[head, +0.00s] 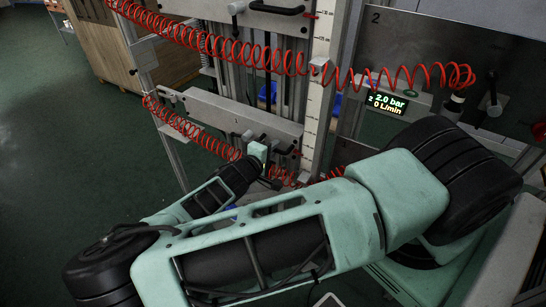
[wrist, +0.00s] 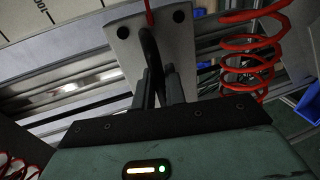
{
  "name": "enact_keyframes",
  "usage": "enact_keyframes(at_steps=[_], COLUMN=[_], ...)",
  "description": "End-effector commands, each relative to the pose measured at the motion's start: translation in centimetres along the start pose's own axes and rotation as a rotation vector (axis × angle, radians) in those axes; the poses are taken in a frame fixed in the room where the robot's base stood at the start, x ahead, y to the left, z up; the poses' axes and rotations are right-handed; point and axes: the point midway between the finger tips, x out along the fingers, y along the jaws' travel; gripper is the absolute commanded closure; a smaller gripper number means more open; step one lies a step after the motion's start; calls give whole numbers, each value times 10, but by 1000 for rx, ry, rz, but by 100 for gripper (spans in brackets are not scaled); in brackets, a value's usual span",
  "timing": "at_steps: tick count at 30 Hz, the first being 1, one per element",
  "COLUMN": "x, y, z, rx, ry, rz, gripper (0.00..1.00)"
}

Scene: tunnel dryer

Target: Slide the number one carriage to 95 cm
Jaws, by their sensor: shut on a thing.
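The number one carriage (head: 215,108) is a pale grey plate marked 1, set across vertical rails in the head view. My gripper (head: 270,168) is at its lower right, partly hidden by my arm. In the wrist view my gripper (wrist: 158,88) is shut on a black curved handle (wrist: 149,45), fixed to a grey plate with dark bolts (wrist: 122,32). A white scale (head: 317,95) stands to the right of the carriage. The wrist view shows part of the scale (wrist: 65,85) with a 100 mark. A thin red pointer shows above the handle. The exact reading is not legible.
Red coiled hoses (head: 200,130) hang across the front, and one shows close to the right of my gripper in the wrist view (wrist: 250,55). Another carriage with a black handle (head: 277,9) sits above. A display (head: 387,103) reads 2.0 bar, 0 L/min. Open floor lies left.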

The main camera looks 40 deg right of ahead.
Motion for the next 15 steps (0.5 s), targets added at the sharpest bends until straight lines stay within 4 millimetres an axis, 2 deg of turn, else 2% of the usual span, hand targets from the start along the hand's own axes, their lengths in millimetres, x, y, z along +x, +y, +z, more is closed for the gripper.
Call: enact_keyframes(at_steps=[1,4,7,15], x=[-5,-8,-9,-8], y=[22,36,41,40], z=[-2,-1,-1,-2], rx=[4,5,4,4], ry=[2,1,2,3], rz=[6,5,5,3], gripper=[100,100,100,100])
